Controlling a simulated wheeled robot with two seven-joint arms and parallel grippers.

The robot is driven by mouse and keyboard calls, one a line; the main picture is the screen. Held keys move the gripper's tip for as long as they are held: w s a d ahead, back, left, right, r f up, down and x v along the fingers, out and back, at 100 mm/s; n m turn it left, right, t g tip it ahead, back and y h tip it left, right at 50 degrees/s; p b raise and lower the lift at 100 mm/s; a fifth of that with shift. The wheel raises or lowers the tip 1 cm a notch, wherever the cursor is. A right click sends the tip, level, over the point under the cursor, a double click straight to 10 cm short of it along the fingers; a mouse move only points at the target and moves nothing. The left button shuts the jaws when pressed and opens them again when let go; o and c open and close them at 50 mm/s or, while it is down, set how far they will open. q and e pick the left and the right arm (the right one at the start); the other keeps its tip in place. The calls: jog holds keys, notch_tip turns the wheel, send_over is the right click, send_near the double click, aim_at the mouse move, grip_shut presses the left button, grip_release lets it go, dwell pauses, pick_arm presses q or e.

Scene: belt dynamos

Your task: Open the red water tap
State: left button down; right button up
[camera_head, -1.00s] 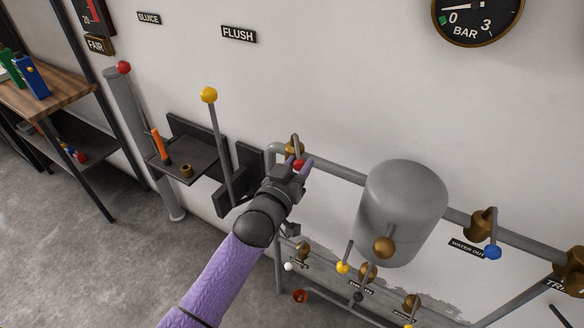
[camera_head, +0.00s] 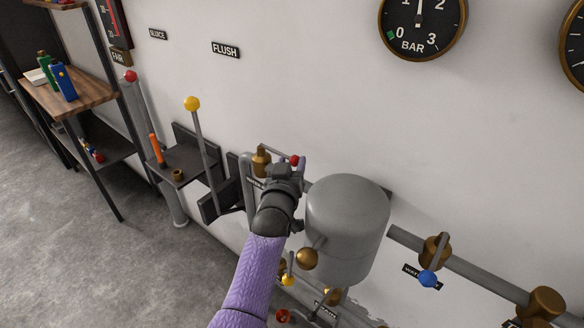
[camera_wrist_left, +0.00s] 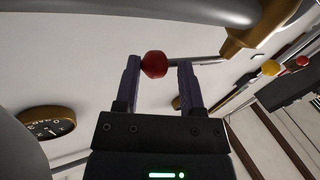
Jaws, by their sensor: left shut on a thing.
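The red water tap has a brass body (camera_head: 261,160) on the pipe left of the grey tank, and a lever with a red ball knob (camera_head: 295,160). My left gripper (camera_head: 287,168) is shut on the knob end of the lever. In the left wrist view, the red knob (camera_wrist_left: 153,64) sits between the purple fingers, against the left one, and its rod runs right to the brass body (camera_wrist_left: 245,35). In the head view the lever points right from the body, and my gripper partly hides it. My right gripper is not in view.
The grey tank (camera_head: 347,215) stands close right of my gripper. A yellow-knobbed lever (camera_head: 193,104) and a dark shelf (camera_head: 183,160) are to the left. A blue-knobbed tap (camera_head: 428,279) is at lower right. The pressure gauge (camera_head: 421,22) needle points upward, between 1 and 2.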

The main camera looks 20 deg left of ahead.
pick_arm(q)
jog(key=shift+w+r, duration=0.15)
jog(key=shift+r, duration=0.2)
dwell(0.3)
jog(key=shift+c, duration=2.2)
grip_release()
jog(key=shift+a, duration=0.1)
jog(key=shift+o, duration=0.2)
jog(key=shift+f, duration=0.15)
notch_tip(320, 180, up, 10)
jog(key=p, duration=0.4)
